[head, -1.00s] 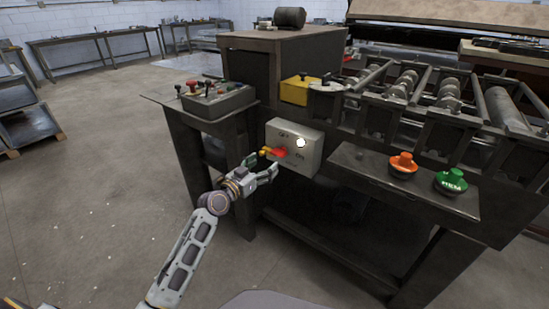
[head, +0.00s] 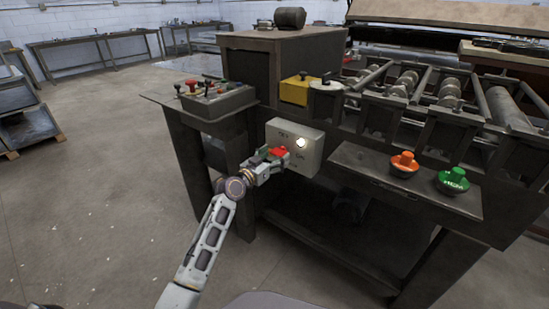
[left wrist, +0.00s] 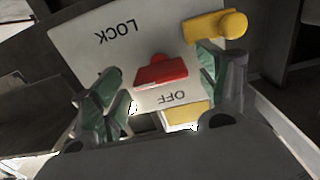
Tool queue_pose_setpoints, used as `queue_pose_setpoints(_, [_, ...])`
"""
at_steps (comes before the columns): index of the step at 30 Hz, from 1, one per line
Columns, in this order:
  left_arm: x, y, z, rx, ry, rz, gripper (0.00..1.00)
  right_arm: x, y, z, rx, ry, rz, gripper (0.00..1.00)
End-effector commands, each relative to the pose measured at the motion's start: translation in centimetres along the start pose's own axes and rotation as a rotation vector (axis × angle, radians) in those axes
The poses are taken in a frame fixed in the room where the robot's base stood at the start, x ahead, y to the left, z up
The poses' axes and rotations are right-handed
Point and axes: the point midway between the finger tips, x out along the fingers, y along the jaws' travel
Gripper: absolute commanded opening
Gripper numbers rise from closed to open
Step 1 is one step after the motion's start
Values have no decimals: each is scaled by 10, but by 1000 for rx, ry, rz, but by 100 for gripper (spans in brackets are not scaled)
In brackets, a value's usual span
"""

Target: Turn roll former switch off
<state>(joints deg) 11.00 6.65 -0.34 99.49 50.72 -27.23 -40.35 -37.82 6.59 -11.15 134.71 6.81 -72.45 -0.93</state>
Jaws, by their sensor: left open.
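The roll former switch box (head: 309,150) is a pale box on the front of the machine, with a red switch handle (head: 279,151). In the left wrist view the red handle (left wrist: 160,71) stands between my fingers on a white plate (left wrist: 82,45) marked LOCK and OFF, seen upside down. My left gripper (head: 270,159) is open at the handle, with one finger on each side of it. In the left wrist view the gripper (left wrist: 163,80) shows gaps between fingers and handle. Whether a fingertip touches the plate cannot be told. My right gripper is not in view.
An orange button (head: 403,163) and a green button (head: 453,180) are on a ledge to the right. A grey control box (head: 217,101) with levers stands to the left. The floor at left is clear.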

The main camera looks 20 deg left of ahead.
Motion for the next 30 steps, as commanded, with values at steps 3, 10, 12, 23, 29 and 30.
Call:
queue_pose_setpoints(3, [1,0,0,0,0,0,75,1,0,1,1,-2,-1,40])
queue_pose_setpoints(10, [1,0,0,0,0,0,72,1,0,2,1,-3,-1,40])
queue_pose_setpoints(12, [1,0,0,0,0,0,63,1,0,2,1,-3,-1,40])
queue_pose_setpoints(23, [1,0,0,-1,0,0,30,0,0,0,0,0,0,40])
queue_pose_setpoints(29, [1,0,0,-19,0,0,30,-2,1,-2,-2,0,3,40])
queue_pose_setpoints(30, [1,0,-1,-28,0,0,30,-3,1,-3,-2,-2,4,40])
